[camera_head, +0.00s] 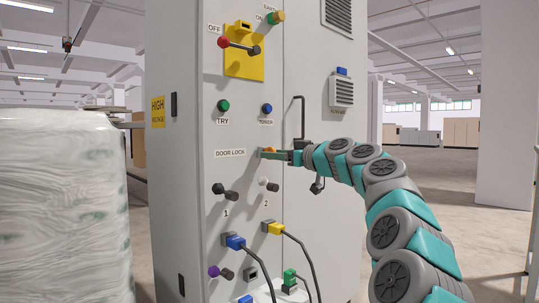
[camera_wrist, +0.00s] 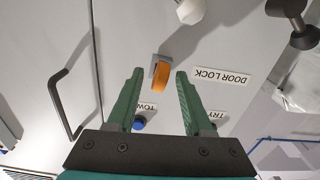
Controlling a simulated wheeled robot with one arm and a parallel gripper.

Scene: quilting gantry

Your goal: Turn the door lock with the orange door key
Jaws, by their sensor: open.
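The orange door key (camera_wrist: 161,77) sits in the door lock on the grey cabinet front, beside the DOOR LOCK label (camera_wrist: 221,77). In the head view the key (camera_head: 270,149) shows as a small orange bit, partly hidden by my gripper (camera_head: 274,154). In the wrist view my gripper (camera_wrist: 160,75) is open, with one green finger on each side of the key. Gaps show between the key and both fingers. Whether the fingertips reach past the key's face in depth, I cannot tell.
Near the lock are a blue TOWER button (camera_head: 267,109), a green TRY button (camera_head: 223,105) and a white knob (camera_head: 263,182). A black door handle (camera_head: 299,115) stands out to the right. Blue and yellow plugs with cables sit below. A wrapped pallet (camera_head: 65,205) stands at left.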

